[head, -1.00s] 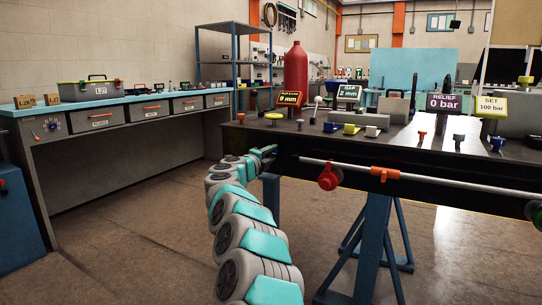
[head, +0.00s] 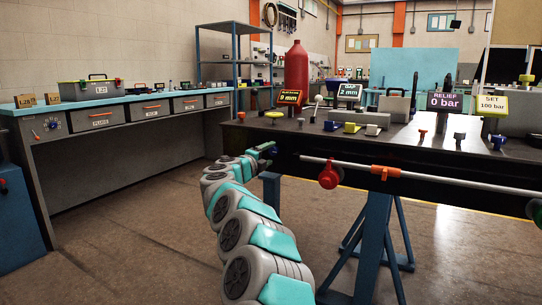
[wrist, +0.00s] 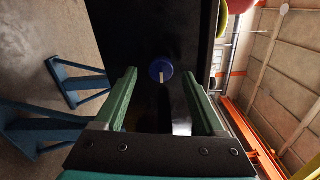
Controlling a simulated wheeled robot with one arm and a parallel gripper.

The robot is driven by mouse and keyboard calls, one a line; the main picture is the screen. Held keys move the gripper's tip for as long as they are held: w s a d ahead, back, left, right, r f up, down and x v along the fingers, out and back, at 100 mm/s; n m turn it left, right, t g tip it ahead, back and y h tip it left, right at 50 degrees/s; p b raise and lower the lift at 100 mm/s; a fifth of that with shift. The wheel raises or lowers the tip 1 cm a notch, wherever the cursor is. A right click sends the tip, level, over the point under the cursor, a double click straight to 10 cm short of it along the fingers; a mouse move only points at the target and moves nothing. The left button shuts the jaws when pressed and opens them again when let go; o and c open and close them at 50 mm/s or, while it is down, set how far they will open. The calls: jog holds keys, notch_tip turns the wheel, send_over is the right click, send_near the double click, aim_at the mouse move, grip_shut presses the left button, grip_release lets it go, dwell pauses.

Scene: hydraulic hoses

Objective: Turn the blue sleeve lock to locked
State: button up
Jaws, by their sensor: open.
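The blue sleeve lock (wrist: 161,71) shows in the wrist view as a round blue knob with a pale mark on it, set on a dark face. In the head view a small blue spot at the bench's left end (head: 273,150) appears to be it, partly hidden by my gripper (head: 264,149). In the wrist view my gripper (wrist: 160,76) is open, with its two green fingers on either side of the knob's line. The knob sits between and just beyond the fingertips, with gaps on both sides. Which way the lock is set I cannot tell.
The black bench (head: 400,163) carries small knobs, displays and a red bottle (head: 297,72). A metal rail with a red knob (head: 328,177) runs along its front. Blue trestle legs (head: 372,245) stand below. The floor to the left is clear.

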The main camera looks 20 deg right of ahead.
jog(key=shift+v, duration=2.75)
jog(key=shift+a, duration=0.1)
